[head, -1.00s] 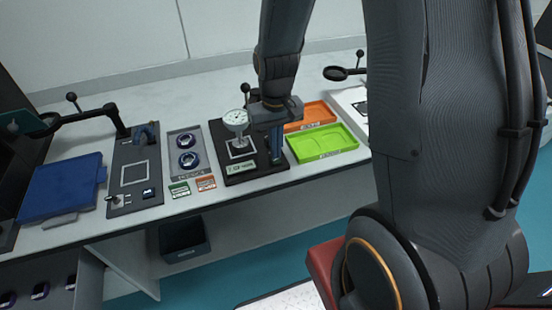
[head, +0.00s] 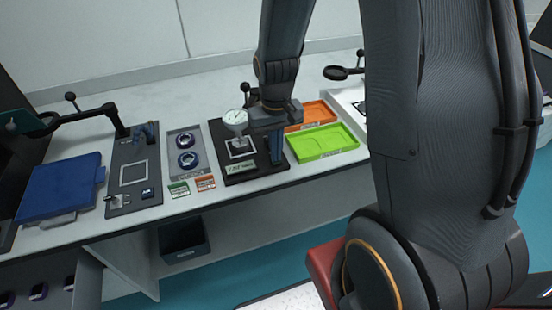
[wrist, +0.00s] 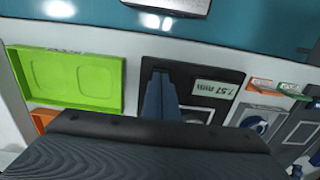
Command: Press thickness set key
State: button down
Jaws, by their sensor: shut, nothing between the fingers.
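The thickness gauge stands on a black base plate (head: 222,137), with a round white dial (head: 235,117) on a post over a square-outlined spot. A small display (head: 241,168) sits at the plate's front edge; in the wrist view the display (wrist: 215,88) reads 7.57 mm. My gripper (head: 277,161) points down at the right end of the plate, beside the display. In the wrist view the blue-grey fingers of my gripper (wrist: 160,72) are together and empty, with their tips at the plate. I cannot make out the set key; the fingers may cover it.
A green tray (head: 351,148) and an orange tray (head: 323,108) lie close to the right of the plate. A grey holder (head: 172,163) with two round parts and small green (head: 179,190) and orange (head: 205,183) labels lies to the left. The table's front edge is near.

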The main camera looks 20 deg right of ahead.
jog(key=shift+r, duration=0.1)
dwell(0.4)
notch_tip(320, 180, up, 8)
jog(key=p, duration=0.7)
dwell(0.6)
jog(key=s+r+t+b, duration=0.1)
jog(key=s+r+b, duration=0.2)
jog(key=s, duration=0.6)
notch_tip(320, 180, up, 2)
jog(key=shift+s, duration=0.25)
jog(key=shift+w, duration=0.1)
dwell(2.1)
